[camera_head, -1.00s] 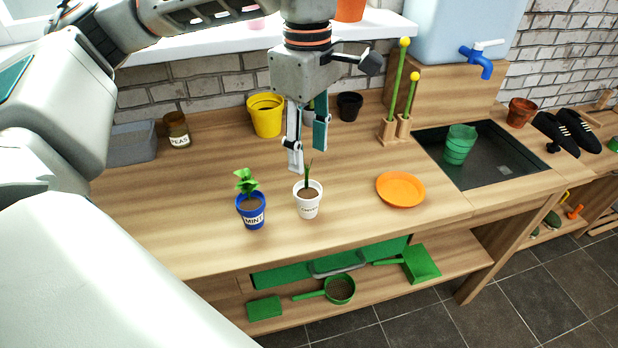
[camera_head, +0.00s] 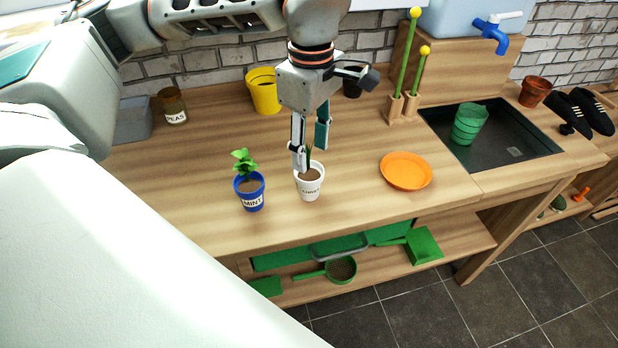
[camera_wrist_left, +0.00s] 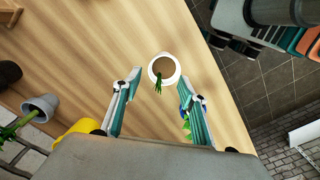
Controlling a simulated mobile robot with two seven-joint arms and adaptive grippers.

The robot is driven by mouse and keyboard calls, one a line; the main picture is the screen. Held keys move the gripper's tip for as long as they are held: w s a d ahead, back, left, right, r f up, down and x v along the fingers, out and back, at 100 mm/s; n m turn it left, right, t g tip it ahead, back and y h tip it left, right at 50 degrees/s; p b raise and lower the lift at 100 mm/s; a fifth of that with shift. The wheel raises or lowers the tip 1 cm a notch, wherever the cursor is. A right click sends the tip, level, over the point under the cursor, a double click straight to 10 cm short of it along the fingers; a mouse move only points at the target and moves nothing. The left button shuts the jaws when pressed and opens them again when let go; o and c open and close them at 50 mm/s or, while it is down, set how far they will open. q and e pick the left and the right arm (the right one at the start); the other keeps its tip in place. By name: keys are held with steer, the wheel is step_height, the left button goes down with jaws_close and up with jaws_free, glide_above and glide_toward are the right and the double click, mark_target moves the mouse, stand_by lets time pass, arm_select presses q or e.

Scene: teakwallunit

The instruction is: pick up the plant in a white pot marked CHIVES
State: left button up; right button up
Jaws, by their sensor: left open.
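The white pot marked CHIVES (camera_head: 311,190) stands upright on the wooden worktop, with dark soil and a thin green plant in it. My left gripper (camera_head: 311,150) is open just above and behind the pot, and one finger overlaps its back rim in the head view. In the left wrist view the white pot (camera_wrist_left: 173,76) lies ahead of the open left gripper (camera_wrist_left: 160,86), roughly centred between the fingers. Nothing is held. Contact between finger and rim cannot be told. My right gripper is not in view.
A blue pot marked MINT (camera_head: 250,195) stands close to the left. An orange plate (camera_head: 405,171) lies to the right. A yellow pot (camera_head: 264,91) and a black pot (camera_head: 352,83) stand behind. The worktop's front edge (camera_head: 330,229) is near.

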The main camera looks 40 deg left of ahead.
arm_select(q)
jaws_close()
steer(key=shift+r, duration=0.15)
